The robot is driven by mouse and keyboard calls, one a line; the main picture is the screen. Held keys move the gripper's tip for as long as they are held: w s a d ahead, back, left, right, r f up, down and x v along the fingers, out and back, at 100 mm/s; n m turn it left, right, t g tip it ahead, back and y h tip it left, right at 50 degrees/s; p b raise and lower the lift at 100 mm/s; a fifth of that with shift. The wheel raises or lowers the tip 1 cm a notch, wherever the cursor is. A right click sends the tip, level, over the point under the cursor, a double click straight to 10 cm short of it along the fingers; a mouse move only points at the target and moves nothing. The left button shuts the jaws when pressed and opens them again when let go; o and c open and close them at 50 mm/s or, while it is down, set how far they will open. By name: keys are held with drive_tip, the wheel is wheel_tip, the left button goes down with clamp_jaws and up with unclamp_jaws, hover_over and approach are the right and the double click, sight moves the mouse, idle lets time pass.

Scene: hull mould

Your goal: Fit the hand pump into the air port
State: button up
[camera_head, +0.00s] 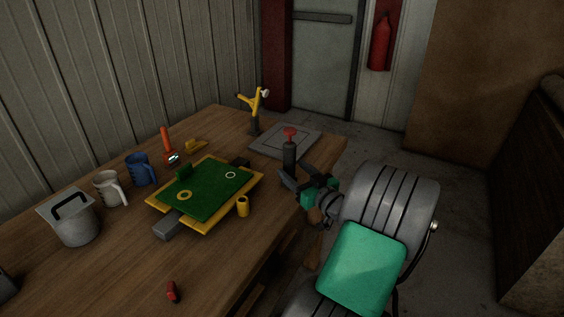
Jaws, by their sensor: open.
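The hand pump (290,157), a dark upright cylinder with a red handle on top, stands near the right edge of the table, by the grey plate. My gripper (292,179) is open and close to the pump's lower part, on its near side; I cannot tell whether it touches the pump. The hull mould (207,190) is a green board on a yellow frame in the middle of the table. Its top bears a yellow ring (184,195) and a pale ring (230,175); I cannot tell which one is the air port.
A yellow cylinder (243,206) stands beside the mould. A grey plate (284,140) and a yellow forked tool (256,104) are at the back. Mugs (109,188) and a lidded grey pot (76,222) stand left. A small red object (172,291) lies in front.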

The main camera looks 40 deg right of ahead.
sight(284, 159)
drive_tip(key=w, duration=0.4)
drive_tip(key=w+d+p, duration=0.1)
drive_tip(key=w, duration=0.1)
drive_tip(key=shift+w+d+r, duration=0.1)
drive_tip(key=shift+w+r, duration=0.15)
drive_tip(key=shift+w, duration=0.05)
drive_tip(key=shift+c, duration=0.2)
clamp_jaws()
